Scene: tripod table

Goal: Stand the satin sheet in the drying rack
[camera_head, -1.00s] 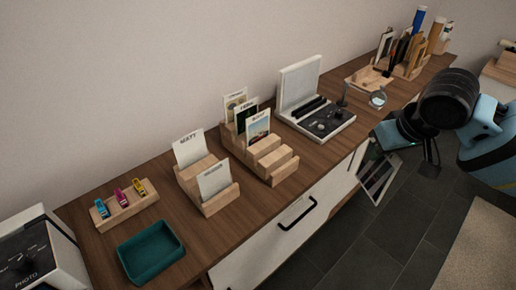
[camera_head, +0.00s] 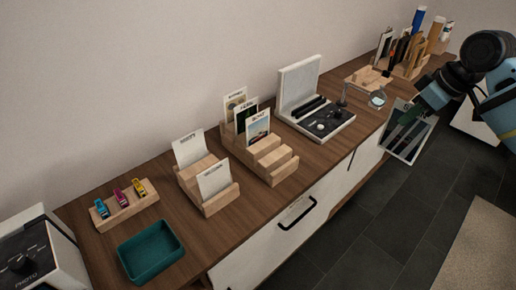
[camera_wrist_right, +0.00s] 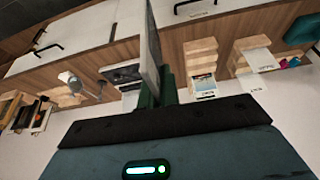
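My right gripper (camera_head: 428,104) is at the right, past the table's front edge. It is shut on a flat sheet (camera_head: 408,133) with a pale border and a dark striped picture, held tilted in the air. In the right wrist view the sheet (camera_wrist_right: 152,45) shows almost edge-on between the green fingers (camera_wrist_right: 158,92). I cannot read a label on it. The stepped wooden rack (camera_head: 272,160) stands mid-table. Several upright cards, one a landscape card (camera_head: 258,127), fill its back slots; its front steps are empty. My left gripper is not in view.
A smaller wooden holder (camera_head: 216,203) with two cards stands left of the rack. A teal tray (camera_head: 150,250) and a wooden block with colored clips (camera_head: 124,208) are further left. Right of the rack are an open black-and-white case (camera_head: 317,120) and a magnifier (camera_head: 377,99).

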